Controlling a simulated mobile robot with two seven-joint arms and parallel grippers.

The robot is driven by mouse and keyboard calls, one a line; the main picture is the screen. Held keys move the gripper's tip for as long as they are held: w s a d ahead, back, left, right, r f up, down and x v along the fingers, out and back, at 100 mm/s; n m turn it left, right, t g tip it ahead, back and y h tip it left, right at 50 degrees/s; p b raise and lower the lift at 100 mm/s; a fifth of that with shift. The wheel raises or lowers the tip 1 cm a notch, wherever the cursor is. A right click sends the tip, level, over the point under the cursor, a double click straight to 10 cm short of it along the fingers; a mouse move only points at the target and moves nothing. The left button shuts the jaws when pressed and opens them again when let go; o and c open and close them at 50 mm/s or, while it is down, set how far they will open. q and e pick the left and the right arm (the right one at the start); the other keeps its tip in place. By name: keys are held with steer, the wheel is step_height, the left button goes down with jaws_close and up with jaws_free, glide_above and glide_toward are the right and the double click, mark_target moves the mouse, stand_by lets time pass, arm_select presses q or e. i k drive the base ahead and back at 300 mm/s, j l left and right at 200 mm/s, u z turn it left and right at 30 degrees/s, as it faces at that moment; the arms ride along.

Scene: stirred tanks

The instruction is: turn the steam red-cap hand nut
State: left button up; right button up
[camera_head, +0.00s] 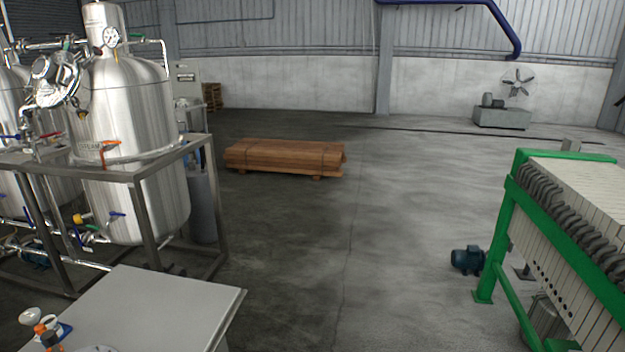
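A steel stirred tank (125,95) stands at the left in a grey metal frame. On its front, just above the frame's top rail, is a small orange-red fitting (110,146) beside faint lettering that I cannot read for certain. A small red part (50,134) sits on the piping to its left. Both are too small to tell which is the steam red-cap hand nut. A yellow-capped fitting (79,218) and blue-handled valves (117,214) show low on the tank. Neither of my grippers is in view.
A grey cabinet (165,305) with white and orange parts on top stands at the front left, before the tank frame (140,220). A wood stack (285,156) lies mid-floor. A green-framed filter press (510,200) and a blue motor (467,260) stand right. The central floor is clear.

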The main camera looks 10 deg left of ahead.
mark_target(96, 52)
steer(key=i+l+u, duration=0.1)
steer(key=i+u, duration=0.3)
steer(key=i+l+u, duration=0.35)
steer(key=i, duration=0.25)
steer(key=i+l+u, duration=0.3)
steer(key=u, duration=0.15)
steer(key=i+l+u, duration=0.7)
steer(key=l+u, duration=0.25)
steer(key=i+l+u, duration=0.2)
steer(key=l, duration=0.4)
steer(key=l+u, duration=0.15)
steer(key=l, duration=0.4)
steer(key=i+l+u, duration=0.55)
steer(key=i+l, duration=0.15)
steer(key=l, duration=0.15)
steer(key=i+l+u, duration=0.25)
steer(key=l, duration=0.25)
